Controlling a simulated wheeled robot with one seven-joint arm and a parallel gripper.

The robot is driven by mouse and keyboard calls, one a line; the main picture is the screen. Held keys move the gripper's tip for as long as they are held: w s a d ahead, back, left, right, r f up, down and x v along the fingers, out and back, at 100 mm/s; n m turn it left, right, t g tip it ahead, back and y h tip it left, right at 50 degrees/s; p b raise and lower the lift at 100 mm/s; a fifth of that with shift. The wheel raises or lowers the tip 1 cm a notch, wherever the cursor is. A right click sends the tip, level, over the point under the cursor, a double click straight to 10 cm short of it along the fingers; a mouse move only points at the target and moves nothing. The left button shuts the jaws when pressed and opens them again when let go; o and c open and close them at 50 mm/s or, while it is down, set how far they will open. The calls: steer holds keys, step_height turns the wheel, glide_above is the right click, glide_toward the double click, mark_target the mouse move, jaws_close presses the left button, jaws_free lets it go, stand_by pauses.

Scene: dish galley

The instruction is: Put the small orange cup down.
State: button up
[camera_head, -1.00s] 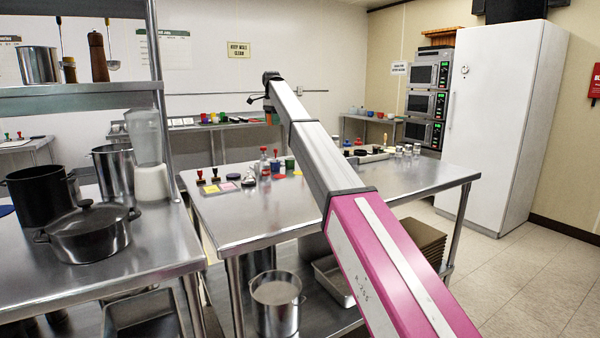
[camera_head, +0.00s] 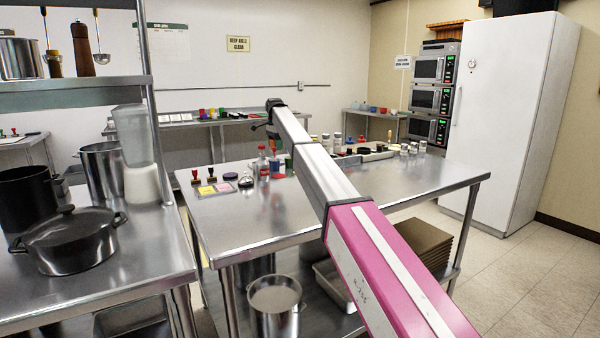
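My arm reaches from the lower right to its far end above the back of the steel table (camera_head: 330,215). My gripper (camera_head: 270,130) is at that end, pointing down, small and partly hidden by my arm. An orange patch, which looks like the small orange cup (camera_head: 273,144), shows directly below it, just left of my arm. The fingers are too small and hidden to tell whether they are shut on it. I cannot tell whether its base touches the table.
A red-capped bottle (camera_head: 262,162), stamps, colored pads (camera_head: 207,190) and a blue item (camera_head: 275,167) crowd the table near my gripper. A tray (camera_head: 365,155) and jars stand at the right. The table's front is bare. A pot (camera_head: 70,242) stands on the left counter.

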steer(key=d+f, duration=0.2)
steer(key=d, duration=0.1)
steer(key=d+f, duration=0.2)
steer(key=d, duration=0.2)
steer(key=w+d+f, duration=0.1)
steer(key=d+f, duration=0.2)
steer(key=d, duration=0.1)
steer(key=shift+d, duration=0.1)
steer(key=shift+f, duration=1.95)
steer(key=o, duration=0.5)
steer(key=shift+f, duration=0.1)
steer(key=o, duration=0.4)
steer(key=shift+o, duration=0.2)
step_height(320, 180, up, 12)
